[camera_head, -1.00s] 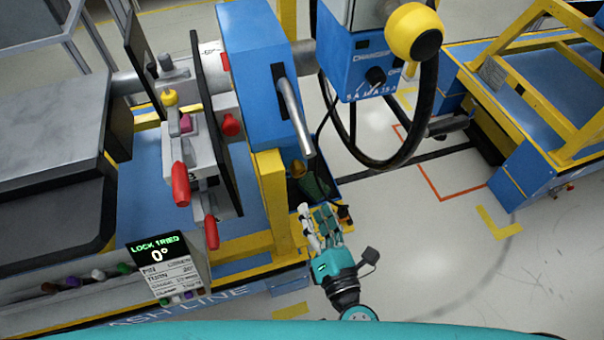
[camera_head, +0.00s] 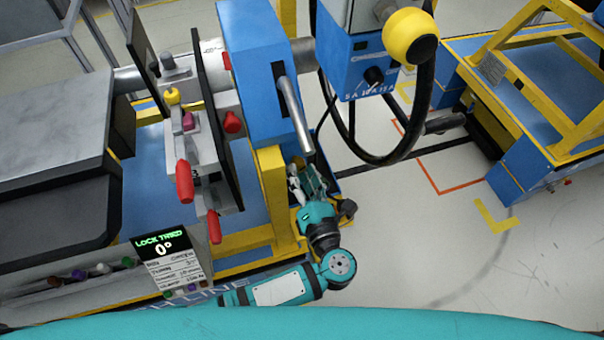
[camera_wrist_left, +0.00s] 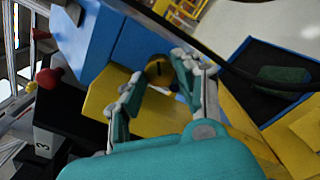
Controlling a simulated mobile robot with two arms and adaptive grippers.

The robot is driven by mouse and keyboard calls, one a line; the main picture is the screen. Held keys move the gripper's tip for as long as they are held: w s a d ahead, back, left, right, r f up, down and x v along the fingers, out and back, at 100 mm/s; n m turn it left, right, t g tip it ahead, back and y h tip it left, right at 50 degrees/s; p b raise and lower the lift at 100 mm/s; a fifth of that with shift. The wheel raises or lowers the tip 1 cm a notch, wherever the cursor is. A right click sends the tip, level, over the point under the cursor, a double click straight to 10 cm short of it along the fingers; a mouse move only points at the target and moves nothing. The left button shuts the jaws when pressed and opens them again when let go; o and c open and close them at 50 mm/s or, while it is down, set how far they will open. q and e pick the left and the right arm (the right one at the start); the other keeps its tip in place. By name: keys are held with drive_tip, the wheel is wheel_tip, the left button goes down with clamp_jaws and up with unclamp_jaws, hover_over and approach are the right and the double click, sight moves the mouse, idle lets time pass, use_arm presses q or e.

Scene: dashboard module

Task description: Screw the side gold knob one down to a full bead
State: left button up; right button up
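The gold knob (camera_wrist_left: 158,70) shows in the left wrist view as a small round gold piece with a dark slot. It sits at the side of a yellow block (camera_wrist_left: 125,100), below a blue housing (camera_wrist_left: 145,45). My left gripper (camera_wrist_left: 155,82) is open, with its fingers apart on either side of the knob's near part; I cannot tell whether they touch it. In the head view my left gripper (camera_head: 305,180) is beside the yellow post (camera_head: 272,190), and it largely hides the knob there. My right gripper is in neither view.
A metal lever (camera_head: 293,115) hangs from the blue housing (camera_head: 258,75) just above my left gripper. Red-handled clamps (camera_head: 185,180) stand to the left. A black cable loops at the right; open floor lies beyond.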

use_arm(q)
drive_tip(key=c, duration=0.4)
drive_tip(key=shift+s+d+f+b, duration=0.1)
drive_tip(key=shift+d+b, duration=0.1)
drive_tip(key=shift+b, duration=0.25)
clamp_jaws()
drive_tip(key=shift+a+m+b, duration=0.2)
drive_tip(key=shift+m+b, duration=0.1)
drive_tip(key=shift+m, duration=0.4)
drive_tip(key=shift+r+m+p, duration=0.25)
drive_tip(key=shift+m+p, duration=0.15)
drive_tip(key=shift+m, duration=0.1)
drive_tip(key=shift+f+m, duration=0.1)
drive_tip(key=shift+m, duration=0.4)
drive_tip(key=o, duration=0.8)
unclamp_jaws()
drive_tip(key=v, duration=0.7)
drive_tip(key=shift+s+d, duration=0.15)
